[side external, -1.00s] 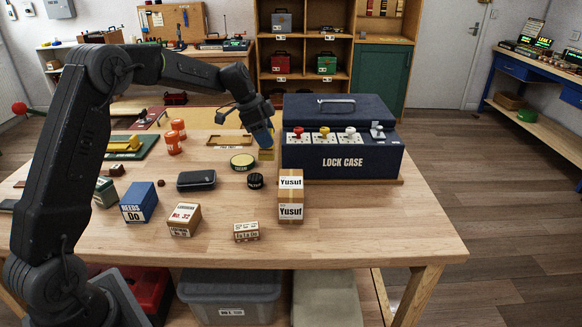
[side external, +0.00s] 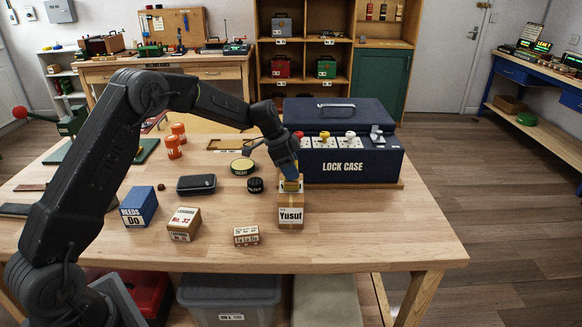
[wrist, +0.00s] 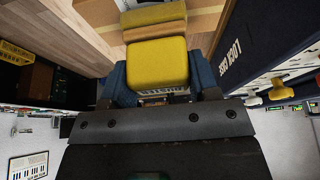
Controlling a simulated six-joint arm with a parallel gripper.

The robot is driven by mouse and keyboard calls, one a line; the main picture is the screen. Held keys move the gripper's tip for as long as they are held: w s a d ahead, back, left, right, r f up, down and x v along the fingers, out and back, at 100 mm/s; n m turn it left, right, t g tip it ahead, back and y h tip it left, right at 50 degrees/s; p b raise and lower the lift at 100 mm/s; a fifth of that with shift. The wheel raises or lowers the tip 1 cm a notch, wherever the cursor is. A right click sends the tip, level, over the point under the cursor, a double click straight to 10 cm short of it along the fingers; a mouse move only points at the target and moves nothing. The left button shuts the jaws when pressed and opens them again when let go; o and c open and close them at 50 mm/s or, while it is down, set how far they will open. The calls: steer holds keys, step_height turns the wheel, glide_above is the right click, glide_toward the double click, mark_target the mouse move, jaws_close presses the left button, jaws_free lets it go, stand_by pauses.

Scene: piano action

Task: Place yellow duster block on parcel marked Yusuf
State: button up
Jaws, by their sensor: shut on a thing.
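My gripper (side external: 291,176) is shut on the yellow duster block and points down over the parcel marked Yusuf. The yellow duster block (side external: 291,186) is at the parcel's top; I cannot tell whether it touches it. In the wrist view the block (wrist: 157,62) fills the space between my blue fingertips, with a tan-brown strip along its far side. The parcel (side external: 290,204) is a brown cardboard box with a white Yusuf label on its front. Its top label is mostly hidden by the block and gripper. Brown cardboard (wrist: 205,20) shows behind the block in the wrist view.
The dark blue lock case (side external: 342,160) stands just behind and right of the parcel. A black round tin (side external: 255,185), a yellow-topped tin (side external: 242,167) and a dark case (side external: 196,184) lie to the left. The front right table (side external: 390,230) is clear.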

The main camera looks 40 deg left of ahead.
steer(key=shift+f, duration=0.15)
steer(key=o, duration=1)
steer(key=v, duration=1.2)
steer(key=shift+r, duration=0.25)
steer(key=s+d+r+n+y, duration=0.1)
steer(key=s+d+r+n, duration=0.1)
steer(key=s+d+r, duration=0.45)
steer(key=s+d+r+n+y, duration=0.1)
steer(key=s+d+r+n, duration=0.15)
steer(key=s, duration=0.65)
steer(key=s+d+f+n, duration=0.1)
steer(key=s, duration=0.5)
steer(key=s+d+f+n+t, duration=0.1)
steer(key=s+d+f+n, duration=0.1)
steer(key=s, duration=0.4)
steer(key=s+d+f+n+t+y, duration=0.1)
steer(key=s+f, duration=0.1)
steer(key=s, duration=0.4)
steer(key=shift+s+d+n, duration=0.25)
